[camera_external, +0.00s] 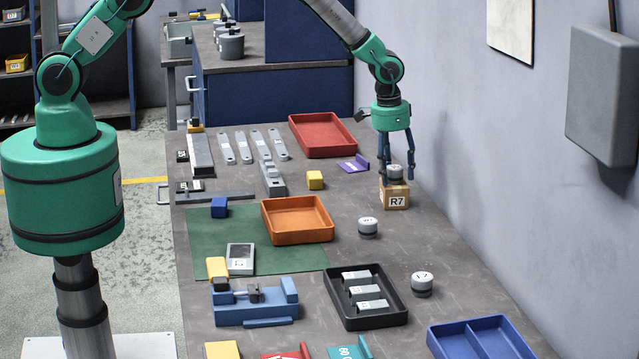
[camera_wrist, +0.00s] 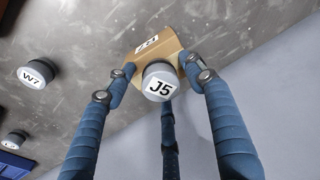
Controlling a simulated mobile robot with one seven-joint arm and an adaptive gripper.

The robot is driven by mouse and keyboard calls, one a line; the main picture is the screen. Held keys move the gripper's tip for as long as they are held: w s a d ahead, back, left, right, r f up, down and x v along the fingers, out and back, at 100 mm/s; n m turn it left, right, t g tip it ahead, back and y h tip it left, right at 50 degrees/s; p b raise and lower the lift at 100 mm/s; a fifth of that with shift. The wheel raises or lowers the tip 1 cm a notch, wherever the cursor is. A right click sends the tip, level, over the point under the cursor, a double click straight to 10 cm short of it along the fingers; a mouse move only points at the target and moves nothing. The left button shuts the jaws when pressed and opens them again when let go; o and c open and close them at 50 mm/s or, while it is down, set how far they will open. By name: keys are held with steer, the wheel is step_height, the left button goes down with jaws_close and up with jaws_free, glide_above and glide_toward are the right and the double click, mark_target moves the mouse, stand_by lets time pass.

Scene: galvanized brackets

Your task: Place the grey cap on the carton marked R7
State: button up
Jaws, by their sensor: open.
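A carton marked R7 (camera_external: 396,197) stands on the right side of the bench near the wall; it also shows in the wrist view (camera_wrist: 150,44). A grey cap (camera_external: 394,173) rests on the carton's top, and its white label reads J5 in the wrist view (camera_wrist: 159,86). My gripper (camera_external: 397,178) points down over the carton, its blue fingers spread around the cap. In the wrist view my gripper (camera_wrist: 158,68) is open, with gaps showing beside the cap. The cap's contact with the carton is partly hidden.
Two similar grey caps stand nearer the front, one marked W7 (camera_wrist: 38,73) in the wrist view and another (camera_external: 422,283) by the black tray (camera_external: 367,323). A purple holder (camera_external: 354,164) and red tray (camera_external: 322,135) lie left of the carton. The wall is close on the right.

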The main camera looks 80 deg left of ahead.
steer(key=shift+r, duration=0.15)
step_height(320, 180, up, 12)
steer(key=s, duration=0.1)
stand_by(0.5)
steer(key=shift+s+r, duration=0.1)
steer(key=shift+s, duration=0.05)
stand_by(0.4)
step_height(320, 180, up, 18)
steer(key=t, duration=0.1)
glide_above(389, 168)
steer(key=s+a, duration=0.2)
steer(key=s, duration=0.8)
steer(key=s+a+r+t, duration=0.1)
steer(key=s+a+r, duration=0.1)
steer(key=s+r, duration=1.1)
steer(key=s+a+r+m+t, duration=0.1)
steer(key=s+a+t, duration=0.1)
steer(key=s, duration=2.9)
steer(key=shift+s+r, duration=0.3)
steer(key=shift+r, duration=0.1)
